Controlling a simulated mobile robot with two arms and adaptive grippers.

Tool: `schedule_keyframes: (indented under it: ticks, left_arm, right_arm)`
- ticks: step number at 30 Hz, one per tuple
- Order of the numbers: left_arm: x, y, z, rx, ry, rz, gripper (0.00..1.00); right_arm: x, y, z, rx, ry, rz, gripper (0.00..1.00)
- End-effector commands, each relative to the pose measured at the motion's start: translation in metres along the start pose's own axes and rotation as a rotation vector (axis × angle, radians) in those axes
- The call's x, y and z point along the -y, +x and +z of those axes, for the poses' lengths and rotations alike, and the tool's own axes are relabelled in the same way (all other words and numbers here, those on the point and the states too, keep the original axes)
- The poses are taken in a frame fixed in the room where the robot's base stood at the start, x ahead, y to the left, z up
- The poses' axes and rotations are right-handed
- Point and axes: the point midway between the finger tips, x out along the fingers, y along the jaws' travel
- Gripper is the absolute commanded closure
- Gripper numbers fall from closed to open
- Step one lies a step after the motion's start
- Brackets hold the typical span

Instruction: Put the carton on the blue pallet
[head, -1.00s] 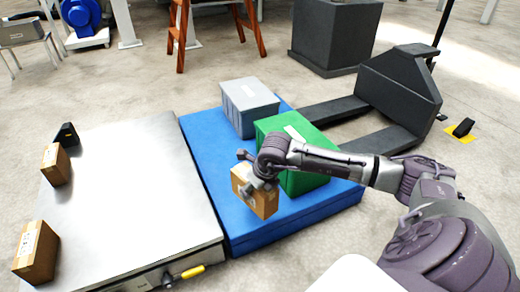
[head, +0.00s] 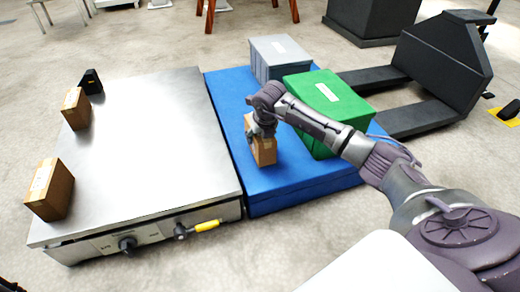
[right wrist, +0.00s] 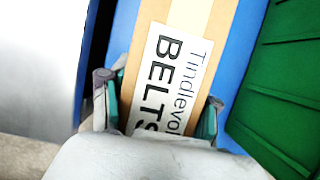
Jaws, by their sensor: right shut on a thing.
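My right gripper (head: 262,130) is shut on a brown carton (head: 264,152) above or on the front part of the blue pallet (head: 290,188). I cannot tell whether the carton touches the pallet. In the right wrist view the carton (right wrist: 150,95) has a white label reading "BELTS", and the fingers of the gripper (right wrist: 158,112) are on both its sides. Blue pallet surface (right wrist: 229,80) shows beside it. My left gripper is not in view.
A green crate (head: 327,97) and a grey crate (head: 280,57) stand on the pallet. Two more cartons (head: 50,189) (head: 76,108) and a black object (head: 91,82) lie on the steel-topped machine (head: 150,140) at left. A dark pallet truck (head: 440,65) stands behind at right.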

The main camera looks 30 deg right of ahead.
Motion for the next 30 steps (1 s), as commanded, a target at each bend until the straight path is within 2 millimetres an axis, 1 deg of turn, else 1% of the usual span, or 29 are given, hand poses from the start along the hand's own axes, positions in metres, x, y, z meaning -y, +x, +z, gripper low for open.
schedule_keyframes:
  ticks: [9, 17, 18, 22, 30]
  left_arm:
    - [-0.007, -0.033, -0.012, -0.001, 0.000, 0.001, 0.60]
    - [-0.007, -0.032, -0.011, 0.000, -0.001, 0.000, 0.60]
    - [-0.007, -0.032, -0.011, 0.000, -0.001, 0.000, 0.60]
    - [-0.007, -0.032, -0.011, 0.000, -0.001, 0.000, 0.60]
    - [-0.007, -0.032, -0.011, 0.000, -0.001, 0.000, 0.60]
  right_arm:
    - [0.000, 0.036, -0.014, 0.003, 0.000, 0.001, 0.96]
    - [0.000, 0.035, -0.014, 0.002, -0.001, 0.000, 0.96]
    - [0.000, 0.036, -0.016, -0.001, -0.001, -0.001, 0.32]
    - [0.000, 0.036, -0.015, -0.001, -0.001, 0.000, 0.11]
    - [0.000, 0.035, -0.015, 0.000, -0.001, 0.000, 0.10]
